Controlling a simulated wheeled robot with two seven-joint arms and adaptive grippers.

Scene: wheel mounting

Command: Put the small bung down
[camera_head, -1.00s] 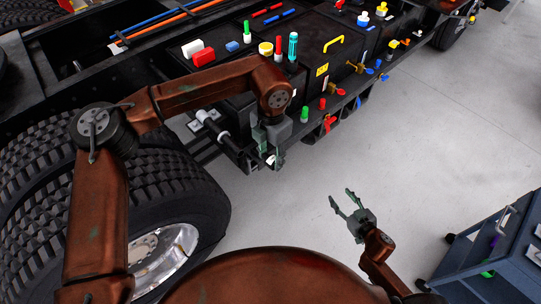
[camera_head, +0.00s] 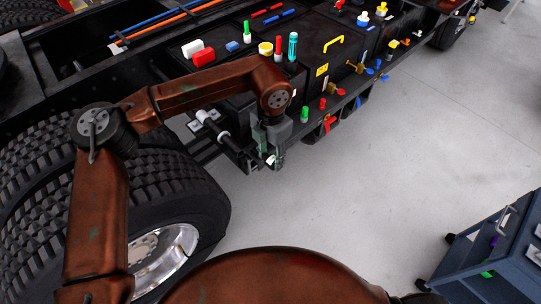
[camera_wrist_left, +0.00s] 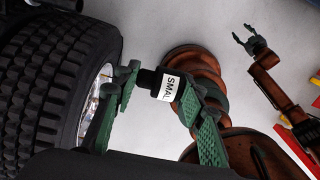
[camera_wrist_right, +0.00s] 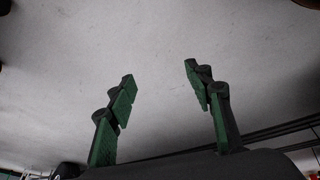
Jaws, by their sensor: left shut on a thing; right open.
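The small bung (camera_wrist_left: 168,87) is a short black piece with a white label reading "SMAL", the rest of the word cut off. It sits between the green fingers of my left gripper (camera_wrist_left: 157,84), which is shut on it. In the head view my left gripper (camera_head: 271,157) hangs at the edge of the truck chassis, beside a dark bar; the bung is mostly hidden there, with a bit of white label showing. My right gripper (camera_wrist_right: 160,76) is open and empty over the grey floor in the right wrist view; it also shows in the left wrist view (camera_wrist_left: 248,40).
A big tyre (camera_head: 180,200) stands to the left, close to my left arm. The black chassis boxes (camera_head: 320,50) carry many coloured parts, including red and green pegs. A dark blue cart (camera_head: 495,250) stands at the lower right. The floor (camera_head: 370,180) between is clear.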

